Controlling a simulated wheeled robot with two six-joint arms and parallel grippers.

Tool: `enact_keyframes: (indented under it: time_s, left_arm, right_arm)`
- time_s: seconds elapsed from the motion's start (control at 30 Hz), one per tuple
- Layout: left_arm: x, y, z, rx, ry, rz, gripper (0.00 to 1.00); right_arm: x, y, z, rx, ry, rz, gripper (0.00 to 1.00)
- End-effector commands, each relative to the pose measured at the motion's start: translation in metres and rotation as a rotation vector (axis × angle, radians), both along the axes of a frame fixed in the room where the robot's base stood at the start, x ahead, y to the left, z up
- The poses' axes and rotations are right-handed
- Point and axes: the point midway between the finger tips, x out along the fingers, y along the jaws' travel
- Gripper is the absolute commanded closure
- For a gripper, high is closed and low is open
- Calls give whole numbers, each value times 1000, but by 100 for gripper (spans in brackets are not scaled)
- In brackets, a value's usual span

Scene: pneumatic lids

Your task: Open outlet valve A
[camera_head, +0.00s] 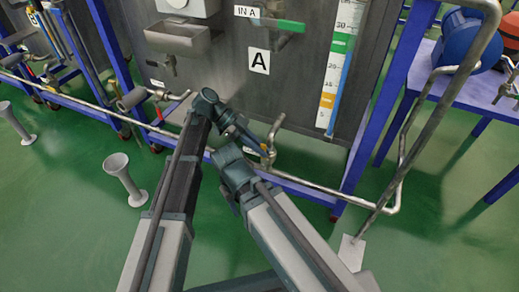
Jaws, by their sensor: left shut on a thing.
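Outlet valve A (268,158) is a small brass-coloured valve on the pipe below the grey tank panel marked A (259,61). My left gripper (262,149) reaches down to it from the left and is shut on its handle. The handle is mostly hidden by the gripper, so its angle cannot be told. My right arm's dark joint (235,168) is just left of the valve, close beside my left wrist. Its gripper does not show.
A metal pipe (318,187) runs right along the blue frame (352,160). Another valve (158,95) is on the left. A grey funnel-shaped stand (124,178) is on the green floor. A level gauge (340,62) is on the panel. A blue table (470,92) stands right.

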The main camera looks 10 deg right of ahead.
Motion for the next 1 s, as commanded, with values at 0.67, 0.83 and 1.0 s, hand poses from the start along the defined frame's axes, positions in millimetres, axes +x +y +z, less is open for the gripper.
enact_keyframes:
  time_s: [0.67, 0.83, 1.0]
  left_arm:
    - [0, 1, 0, 1, -1, 0, 59]
    - [5, 5, 6, 1, 0, 1, 59]
    - [21, 24, 27, 2, 0, 3, 59]
  right_arm:
    - [0, 0, 0, 0, 0, 0, 50]
    - [0, 0, 7, 0, 0, 0, 50]
    - [0, 0, 27, 0, 1, 0, 50]
